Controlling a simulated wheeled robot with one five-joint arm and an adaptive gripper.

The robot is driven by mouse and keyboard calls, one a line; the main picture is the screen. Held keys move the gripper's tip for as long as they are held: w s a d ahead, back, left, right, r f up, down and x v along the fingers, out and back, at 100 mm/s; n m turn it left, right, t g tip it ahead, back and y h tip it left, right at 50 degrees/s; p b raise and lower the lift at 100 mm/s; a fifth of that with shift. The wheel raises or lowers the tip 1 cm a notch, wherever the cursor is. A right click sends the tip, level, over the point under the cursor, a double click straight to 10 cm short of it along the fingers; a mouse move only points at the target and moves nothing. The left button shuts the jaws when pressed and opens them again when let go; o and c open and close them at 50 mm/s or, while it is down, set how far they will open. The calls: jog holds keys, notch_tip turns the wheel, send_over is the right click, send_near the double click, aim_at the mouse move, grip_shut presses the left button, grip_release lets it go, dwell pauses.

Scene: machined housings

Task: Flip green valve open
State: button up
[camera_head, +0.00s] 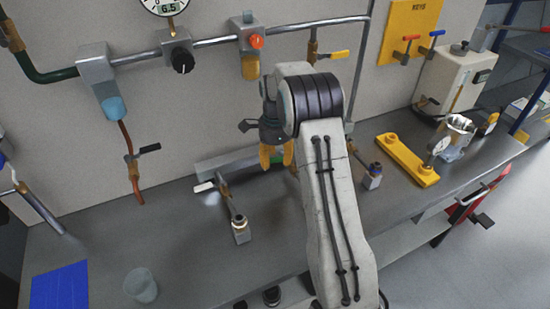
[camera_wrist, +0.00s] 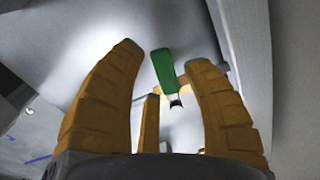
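The green valve handle (camera_wrist: 163,70) shows in the wrist view just beyond my fingertips, in the gap between them. It joins a brass-coloured valve body (camera_wrist: 205,76), partly hidden by the right finger. In the head view only a small green patch (camera_head: 277,158) shows between my fingers. My gripper (camera_head: 276,162) points down near the wall above the back of the bench. In the wrist view my gripper (camera_wrist: 163,58) has its orange fingers spread, with nothing held. I cannot tell whether a finger touches the handle.
A grey rail (camera_head: 225,162) runs along the wall behind my gripper. A white-handled valve (camera_head: 204,187) with a pipe fitting stands to its left. The bench's front left is mostly clear around a glass (camera_head: 141,286).

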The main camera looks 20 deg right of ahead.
grip_shut()
jog(key=shift+s, duration=0.1)
dwell(0.4)
